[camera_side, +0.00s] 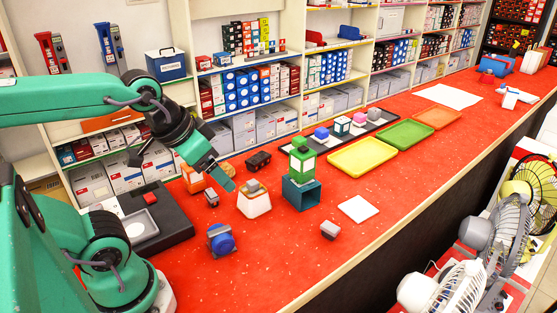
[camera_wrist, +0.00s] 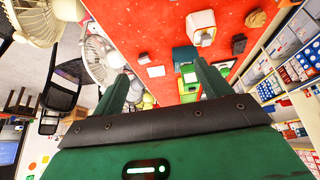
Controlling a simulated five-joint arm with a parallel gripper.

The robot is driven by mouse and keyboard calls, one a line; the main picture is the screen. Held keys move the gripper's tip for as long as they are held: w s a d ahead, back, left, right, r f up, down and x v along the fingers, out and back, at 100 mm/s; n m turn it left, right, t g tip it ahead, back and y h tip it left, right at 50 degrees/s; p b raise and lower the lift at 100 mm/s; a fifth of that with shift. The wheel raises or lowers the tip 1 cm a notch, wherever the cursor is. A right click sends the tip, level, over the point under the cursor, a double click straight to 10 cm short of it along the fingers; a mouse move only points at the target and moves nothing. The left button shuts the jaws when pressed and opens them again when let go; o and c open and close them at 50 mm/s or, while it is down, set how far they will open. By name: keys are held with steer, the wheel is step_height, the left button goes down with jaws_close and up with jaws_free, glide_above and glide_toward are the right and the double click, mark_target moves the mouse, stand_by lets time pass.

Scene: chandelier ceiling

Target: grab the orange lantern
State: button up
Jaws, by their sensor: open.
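An orange block-like object (camera_side: 192,180), possibly the orange lantern, stands on the red counter in the side view, partly hidden behind my gripper. A white-sided object with an orange lower edge and grey top (camera_side: 254,203) stands to the right of my gripper; it also shows at the top of the wrist view (camera_wrist: 201,28). I cannot tell for certain which is the orange lantern. A green lantern (camera_side: 302,160) stands on a teal box (camera_side: 301,195). My gripper (camera_side: 226,182) is open and empty, above the counter; its fingers also show in the wrist view (camera_wrist: 162,85).
A white card (camera_side: 358,209) lies right of the teal box. Yellow (camera_side: 363,155) and green (camera_side: 405,135) trays lie farther back.

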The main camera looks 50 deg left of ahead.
steer(key=shift+w+a, duration=0.1)
steer(key=g, duration=0.6)
glide_above(194, 173)
steer(key=a, duration=0.2)
steer(key=f, duration=1.3)
steer(key=shift+w+f, duration=0.25)
steer(key=shift+f, duration=0.05)
steer(key=shift+a+f, duration=0.1)
steer(key=shift+f, duration=1.3)
steer(key=shift+w+a+f, duration=0.1)
steer(key=shift+a+f, duration=0.05)
steer(key=shift+f, duration=2.45)
